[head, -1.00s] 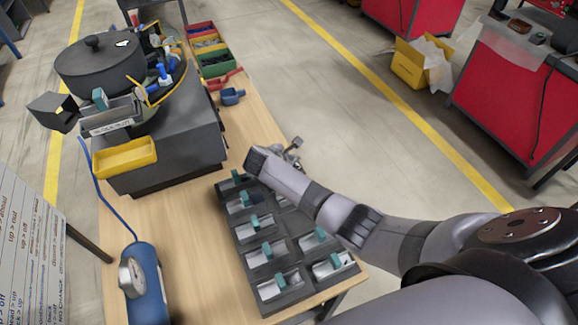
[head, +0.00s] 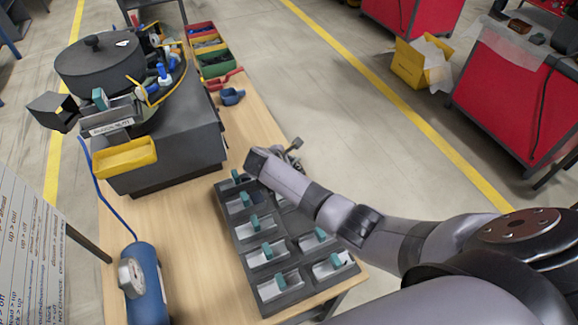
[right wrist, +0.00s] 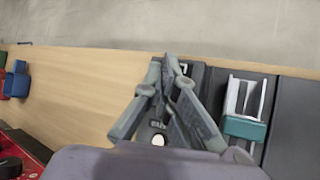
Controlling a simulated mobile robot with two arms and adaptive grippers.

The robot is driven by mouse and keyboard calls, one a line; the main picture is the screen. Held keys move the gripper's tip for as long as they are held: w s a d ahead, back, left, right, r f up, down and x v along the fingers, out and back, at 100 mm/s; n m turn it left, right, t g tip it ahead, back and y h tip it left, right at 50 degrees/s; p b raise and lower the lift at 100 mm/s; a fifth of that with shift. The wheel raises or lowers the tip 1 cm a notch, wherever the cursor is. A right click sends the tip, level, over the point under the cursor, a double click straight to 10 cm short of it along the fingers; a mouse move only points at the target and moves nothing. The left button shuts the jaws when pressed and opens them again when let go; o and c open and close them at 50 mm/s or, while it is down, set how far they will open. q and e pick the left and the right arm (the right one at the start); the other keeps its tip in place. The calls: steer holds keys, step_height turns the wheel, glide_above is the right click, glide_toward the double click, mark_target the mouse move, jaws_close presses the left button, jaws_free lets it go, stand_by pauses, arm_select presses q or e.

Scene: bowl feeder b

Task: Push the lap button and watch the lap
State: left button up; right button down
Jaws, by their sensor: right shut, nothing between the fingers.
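The bowl feeder (head: 100,68), with a dark lid and knob, stands on a grey base (head: 190,135) at the left of the table in the head view. I cannot make out a lap button on it. My right gripper (head: 296,146) is shut and empty at the far end of the dark fixture tray (head: 243,262), well right of the feeder. In the right wrist view its fingers (right wrist: 170,68) meet above the dark tray edge. A small white round spot (right wrist: 158,140) shows between the finger links; I cannot tell what it is. My left gripper is out of view.
The tray's slots hold teal-topped pieces (head: 267,250). A yellow bin (head: 125,158) is at the feeder's front. A blue cylinder with a gauge (head: 145,285) stands at the near left. Coloured bins (head: 212,55) line the far end. Bare wooden table (head: 190,215) lies between feeder and tray.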

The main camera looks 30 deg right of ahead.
steer(key=shift+f, duration=0.25)
steer(key=shift+f, duration=0.45)
stand_by(0.8)
steer(key=shift+r, duration=0.1)
steer(key=shift+r+p, duration=0.7)
steer(key=shift+r, duration=0.05)
step_height(320, 180, up, 5)
steer(key=p, duration=0.5)
steer(key=shift+r, duration=0.1)
stand_by(0.7)
